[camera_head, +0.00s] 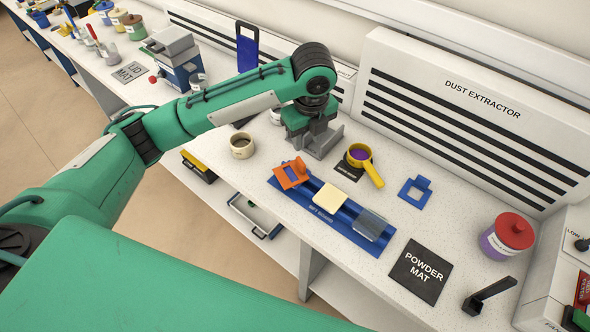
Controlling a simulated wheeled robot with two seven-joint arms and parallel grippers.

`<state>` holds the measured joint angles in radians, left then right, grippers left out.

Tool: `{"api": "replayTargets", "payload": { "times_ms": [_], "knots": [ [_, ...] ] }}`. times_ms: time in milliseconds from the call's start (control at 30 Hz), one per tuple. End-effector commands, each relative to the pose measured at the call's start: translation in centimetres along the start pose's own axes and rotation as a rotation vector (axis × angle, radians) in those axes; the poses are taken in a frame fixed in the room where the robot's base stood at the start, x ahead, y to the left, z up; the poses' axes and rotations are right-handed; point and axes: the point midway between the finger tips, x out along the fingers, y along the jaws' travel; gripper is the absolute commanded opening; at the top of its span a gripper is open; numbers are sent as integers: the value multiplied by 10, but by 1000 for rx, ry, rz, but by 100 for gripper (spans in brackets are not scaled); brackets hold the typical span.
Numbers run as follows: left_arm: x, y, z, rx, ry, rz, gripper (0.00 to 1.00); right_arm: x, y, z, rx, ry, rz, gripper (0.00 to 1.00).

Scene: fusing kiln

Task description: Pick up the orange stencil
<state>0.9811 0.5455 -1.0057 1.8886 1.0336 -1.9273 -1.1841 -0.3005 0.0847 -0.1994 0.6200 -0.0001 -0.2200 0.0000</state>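The orange stencil (291,174) lies at the left end of the blue sift board (322,214), with its tab pointing up and back. My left gripper (322,148) is above the bench, behind and to the right of the orange stencil and apart from it. Its grey fingers point down, and I cannot tell how far apart they are. Nothing shows held in it. My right gripper is not in view.
A cream tile (328,195) and a clear glass piece (369,224) lie on the board. Nearby are a yellow-handled sieve (366,162), a blue stencil (415,190), a cup (242,146), the powder mat (420,272) and a red-lidded jar (508,236). The dust extractor (480,110) stands behind.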

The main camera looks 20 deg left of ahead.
Motion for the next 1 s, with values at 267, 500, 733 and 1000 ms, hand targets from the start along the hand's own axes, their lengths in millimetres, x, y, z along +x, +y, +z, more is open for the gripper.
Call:
{"api": "replayTargets", "payload": {
  "times_ms": [267,500,733,1000],
  "knots": [
    [-1,2,13,46,-19,33,36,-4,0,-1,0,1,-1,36],
    [45,4,14,44,-19,33,36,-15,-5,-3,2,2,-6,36],
    [72,3,14,45,-20,30,36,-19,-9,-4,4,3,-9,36],
    [98,1,16,44,-19,31,36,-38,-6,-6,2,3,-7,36]
  ]
}}
